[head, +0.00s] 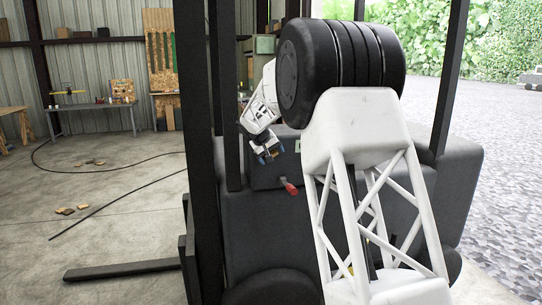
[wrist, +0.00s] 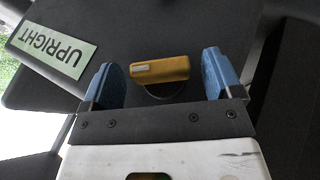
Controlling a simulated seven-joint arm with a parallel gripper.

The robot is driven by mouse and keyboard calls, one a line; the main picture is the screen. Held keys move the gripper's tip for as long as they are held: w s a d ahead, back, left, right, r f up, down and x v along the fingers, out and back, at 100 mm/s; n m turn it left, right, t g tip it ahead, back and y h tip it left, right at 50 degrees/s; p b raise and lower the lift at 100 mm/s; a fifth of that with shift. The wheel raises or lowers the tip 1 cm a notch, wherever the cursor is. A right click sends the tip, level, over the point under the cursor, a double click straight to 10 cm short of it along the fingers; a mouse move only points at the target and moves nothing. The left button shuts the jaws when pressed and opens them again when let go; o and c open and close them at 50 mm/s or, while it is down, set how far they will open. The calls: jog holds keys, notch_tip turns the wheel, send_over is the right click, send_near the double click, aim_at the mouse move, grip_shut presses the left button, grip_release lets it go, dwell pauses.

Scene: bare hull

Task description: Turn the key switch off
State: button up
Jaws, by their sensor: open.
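The key switch (wrist: 160,69) shows in the wrist view as a yellow bar handle with a pale patch at its left end. It lies across the picture, in front of a dark round base on a dark panel. My gripper (wrist: 161,74) is open, with one blue fingertip left of the handle and one right of it. A gap shows on each side, and I cannot tell the depth between them. In the head view my gripper (head: 268,155) is beside the dark machine body; the key switch cannot be made out there.
A pale green label reading "UPRIGHT" (wrist: 52,53) is upside down on the panel. A red lever (head: 289,187) sticks out below my gripper. Dark upright posts (head: 201,120) stand left of the arm. A fork (head: 122,269) lies low over the open concrete floor.

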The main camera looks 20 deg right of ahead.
jog(key=shift+d+f, duration=0.1)
jog(key=shift+f, duration=0.05)
jog(key=c, duration=0.9)
